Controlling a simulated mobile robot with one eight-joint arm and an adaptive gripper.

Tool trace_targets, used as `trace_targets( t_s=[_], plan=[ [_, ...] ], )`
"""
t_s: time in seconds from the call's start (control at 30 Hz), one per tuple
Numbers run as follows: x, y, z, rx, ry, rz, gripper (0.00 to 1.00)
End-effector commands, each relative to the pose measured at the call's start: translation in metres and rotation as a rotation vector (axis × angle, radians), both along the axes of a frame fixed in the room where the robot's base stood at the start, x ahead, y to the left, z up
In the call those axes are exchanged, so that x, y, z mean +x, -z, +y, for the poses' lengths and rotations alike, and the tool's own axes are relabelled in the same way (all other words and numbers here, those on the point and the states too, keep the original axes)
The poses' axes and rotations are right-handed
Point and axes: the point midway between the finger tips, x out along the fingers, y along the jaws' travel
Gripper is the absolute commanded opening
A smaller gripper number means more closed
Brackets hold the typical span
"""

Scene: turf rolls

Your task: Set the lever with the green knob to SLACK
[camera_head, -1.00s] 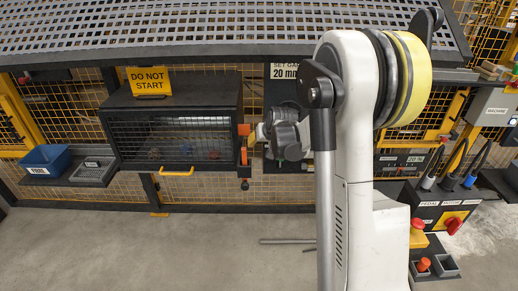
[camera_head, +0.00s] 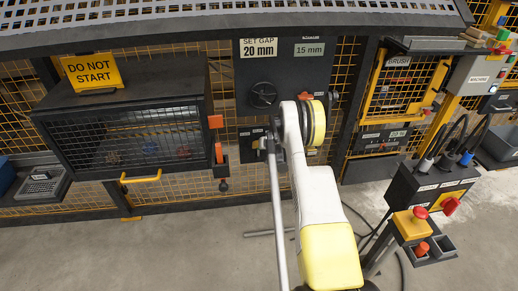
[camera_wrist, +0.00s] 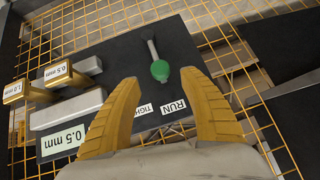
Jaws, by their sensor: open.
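The lever with the green knob (camera_wrist: 160,70) shows in the wrist view on a dark panel (camera_wrist: 112,62). Its grey shaft runs from the knob up and slightly left. Two white labels, TIGHT (camera_wrist: 125,113) and RUN (camera_wrist: 173,107), lie below the knob; no SLACK label is readable. My gripper (camera_wrist: 159,79) is open, its yellow fingers left and right of the knob in the picture. I cannot tell how far the knob is from the fingertips in depth. In the head view my arm hides the lever.
Grey blocks (camera_wrist: 68,110) and yellow pieces marked 0.5 mm and 1.0 mm sit left of the lever. Yellow mesh surrounds the panel. In the head view, a caged box (camera_head: 130,140) with a DO NOT START sign (camera_head: 92,72) stands left; a red-button control stand (camera_head: 432,190) is right.

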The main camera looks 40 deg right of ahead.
Motion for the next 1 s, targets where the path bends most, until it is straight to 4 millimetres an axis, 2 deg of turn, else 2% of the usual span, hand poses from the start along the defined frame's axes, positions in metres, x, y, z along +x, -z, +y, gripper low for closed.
trace_targets(
  t_s=[0.03, 0.1, 0.3, 0.67, 0.7, 0.77, 0.8, 0.87, 1.0],
  plan=[
    [0.008, 0.012, -0.003, -0.001, -0.001, 0.0, 0.51],
    [0.017, 0.021, -0.006, 0.0, -0.001, 0.0, 0.51],
    [0.034, 0.037, -0.013, 0.0, -0.001, 0.0, 0.51],
    [0.039, 0.039, -0.015, 0.001, -0.001, 0.0, 0.51],
    [0.039, 0.039, -0.014, 0.001, -0.001, 0.0, 0.47],
    [0.039, 0.039, -0.014, 0.001, -0.001, 0.0, 0.28],
    [0.039, 0.039, -0.015, 0.001, -0.001, 0.0, 0.16],
    [0.039, 0.039, -0.015, 0.001, -0.001, 0.0, 0.0],
    [0.039, 0.039, -0.014, 0.0, -0.001, 0.0, 0.0]
  ],
)
